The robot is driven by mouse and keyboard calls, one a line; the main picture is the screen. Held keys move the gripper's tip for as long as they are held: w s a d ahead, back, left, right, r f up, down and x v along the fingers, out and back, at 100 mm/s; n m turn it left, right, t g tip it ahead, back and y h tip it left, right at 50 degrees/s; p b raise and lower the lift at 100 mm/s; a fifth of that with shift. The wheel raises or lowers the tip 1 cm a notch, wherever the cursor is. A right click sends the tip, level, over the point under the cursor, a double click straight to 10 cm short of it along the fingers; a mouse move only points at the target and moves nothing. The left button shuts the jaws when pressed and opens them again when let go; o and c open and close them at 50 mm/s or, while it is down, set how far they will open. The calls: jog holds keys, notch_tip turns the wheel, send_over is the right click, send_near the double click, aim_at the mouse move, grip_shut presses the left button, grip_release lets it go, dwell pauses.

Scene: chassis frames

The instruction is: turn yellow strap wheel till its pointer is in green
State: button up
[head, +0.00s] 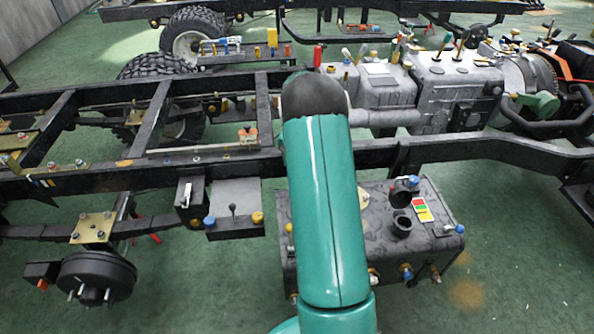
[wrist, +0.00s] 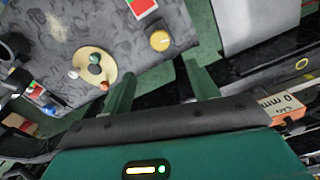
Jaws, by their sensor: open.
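In the wrist view a small round yellow knob (wrist: 160,40), which looks like the strap wheel, sits near the edge of a mottled grey tank (wrist: 60,25). A dark mark shows on it, but I cannot make out a pointer. A white-edged red and green label (wrist: 142,6) is at the top, beyond the knob. My gripper (wrist: 158,78) is open and empty. In the head view my arm hides the gripper and the knob.
A beige disc (wrist: 95,66) with small coloured knobs is left of my gripper. The tank (head: 440,262) in the head view carries dark filler necks and a coloured label (head: 422,209). A black chassis rail (head: 470,148) runs behind it. Green floor lies open at right.

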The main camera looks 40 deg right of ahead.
jog(key=s+a+r+n+t, duration=0.1)
jog(key=s+a+r+n, duration=0.1)
jog(key=a+r, duration=0.75)
jog(key=s+a+r+n+t, duration=0.1)
jog(key=s+a+r+n, duration=0.1)
jog(key=a+r, duration=0.8)
jog(key=s+a+r+n+t, duration=0.1)
jog(key=s+a+r+n, duration=0.2)
jog(key=s+a, duration=0.5)
jog(key=s+a+r+n+t, duration=0.2)
jog(key=s+a+r+n, duration=0.1)
jog(key=s+a, duration=0.6)
jog(key=s+r, duration=0.1)
jog(key=s, duration=0.2)
jog(key=shift+s+a+r+t, duration=0.2)
jog(key=shift+s+a+t, duration=0.05)
jog(key=shift+s+t, duration=0.1)
